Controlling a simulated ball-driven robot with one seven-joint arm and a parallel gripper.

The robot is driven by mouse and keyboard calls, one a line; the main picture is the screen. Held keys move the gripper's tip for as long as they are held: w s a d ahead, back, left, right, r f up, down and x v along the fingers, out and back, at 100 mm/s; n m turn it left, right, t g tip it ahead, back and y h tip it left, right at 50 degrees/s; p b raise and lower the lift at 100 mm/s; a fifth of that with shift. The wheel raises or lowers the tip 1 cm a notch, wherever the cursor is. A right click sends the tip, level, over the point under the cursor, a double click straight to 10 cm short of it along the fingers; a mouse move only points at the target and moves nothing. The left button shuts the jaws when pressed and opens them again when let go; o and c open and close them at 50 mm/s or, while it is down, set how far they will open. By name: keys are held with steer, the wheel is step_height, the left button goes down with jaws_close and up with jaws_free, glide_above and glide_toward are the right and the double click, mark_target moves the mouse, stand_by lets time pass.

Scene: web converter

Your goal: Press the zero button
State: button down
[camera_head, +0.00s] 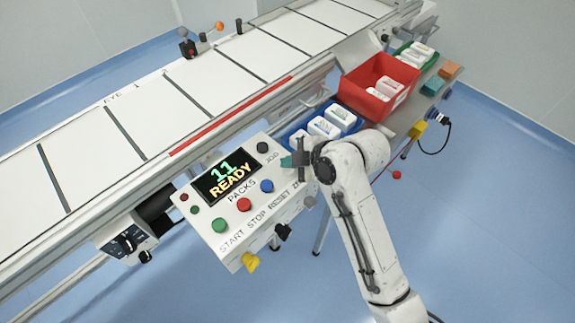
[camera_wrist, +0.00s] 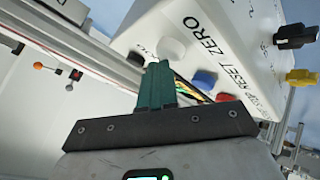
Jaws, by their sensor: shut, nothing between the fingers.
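The white control box (camera_head: 226,238) has a display (camera_head: 229,176) reading "11 READY". Its front row has a green START button (camera_head: 219,225), a red STOP button (camera_head: 244,204) and a blue RESET button (camera_head: 266,186). The zero button is hidden behind my gripper in the head view. In the wrist view, it is the white round button (camera_wrist: 171,48) beside the printed word ZERO, past the blue button (camera_wrist: 204,78). My gripper (camera_head: 288,161), with teal fingers (camera_wrist: 158,68), is shut and empty. Its tips appear right by the white button; I cannot tell whether they touch it.
A black JOG knob (camera_head: 263,147) is on the box near my gripper. The conveyor (camera_head: 180,108) runs behind the box. A blue tray (camera_head: 290,131) and a red bin (camera_head: 352,96) with white packs stand at the right. Yellow (camera_head: 250,262) and black fittings stick out below the box.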

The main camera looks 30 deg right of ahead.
mark_target(291, 170)
steer(key=shift+f, duration=0.3)
stand_by(0.5)
steer(key=shift+r+p, duration=0.8)
steer(key=shift+r, duration=0.25)
step_height(291, 170, up, 5)
steer(key=p, duration=0.4)
steer(key=shift+p, duration=0.3)
stand_by(0.4)
